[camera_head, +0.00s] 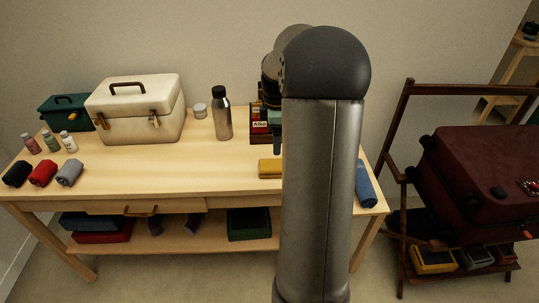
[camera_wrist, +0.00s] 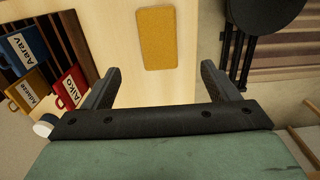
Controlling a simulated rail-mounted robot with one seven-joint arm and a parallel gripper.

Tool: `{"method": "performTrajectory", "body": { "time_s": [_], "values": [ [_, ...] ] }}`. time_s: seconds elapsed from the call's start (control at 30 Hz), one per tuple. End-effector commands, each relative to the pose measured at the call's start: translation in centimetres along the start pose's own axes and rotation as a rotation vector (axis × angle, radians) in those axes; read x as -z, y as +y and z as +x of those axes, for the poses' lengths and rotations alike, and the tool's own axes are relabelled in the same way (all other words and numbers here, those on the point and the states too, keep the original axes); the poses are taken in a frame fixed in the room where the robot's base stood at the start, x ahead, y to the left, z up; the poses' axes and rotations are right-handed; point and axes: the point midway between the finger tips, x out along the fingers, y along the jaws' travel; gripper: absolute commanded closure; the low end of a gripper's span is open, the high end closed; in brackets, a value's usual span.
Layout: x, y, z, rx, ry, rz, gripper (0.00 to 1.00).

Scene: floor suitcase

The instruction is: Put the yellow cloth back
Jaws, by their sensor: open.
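The yellow cloth (camera_head: 269,169) lies flat, as a folded rectangle, near the front edge of the wooden table, partly hidden behind my arm in the head view. In the wrist view the yellow cloth (camera_wrist: 156,38) lies on the pale tabletop, beyond my fingertips and about midway between them. My gripper (camera_wrist: 160,78) is open, with nothing between its fingers. In the head view my arm hides most of it.
A dark rack (camera_wrist: 62,45) of name-labelled blue, yellow and red items stands left of the cloth. A steel bottle (camera_head: 222,115), white case (camera_head: 135,112) and rolled black, red and grey cloths (camera_head: 42,173) share the table (camera_head: 150,180). A maroon suitcase (camera_head: 470,165) is at right.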

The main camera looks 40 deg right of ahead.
Motion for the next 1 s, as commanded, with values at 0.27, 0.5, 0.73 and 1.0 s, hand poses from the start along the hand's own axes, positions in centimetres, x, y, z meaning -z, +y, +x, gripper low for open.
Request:
{"method": "performTrajectory", "body": {
  "time_s": [0.27,0.5,0.73,1.0],
  "values": [
    [9.4,-13.8,-2.0,-0.015,-0.030,0.368,0.19],
    [11.5,-28.4,-0.1,-0.014,-0.010,0.808,0.19],
    [10.9,-32.7,1.3,-0.001,-0.003,0.966,0.19],
    [10.9,-32.6,1.3,-0.001,-0.004,0.969,0.19]
  ]
}}
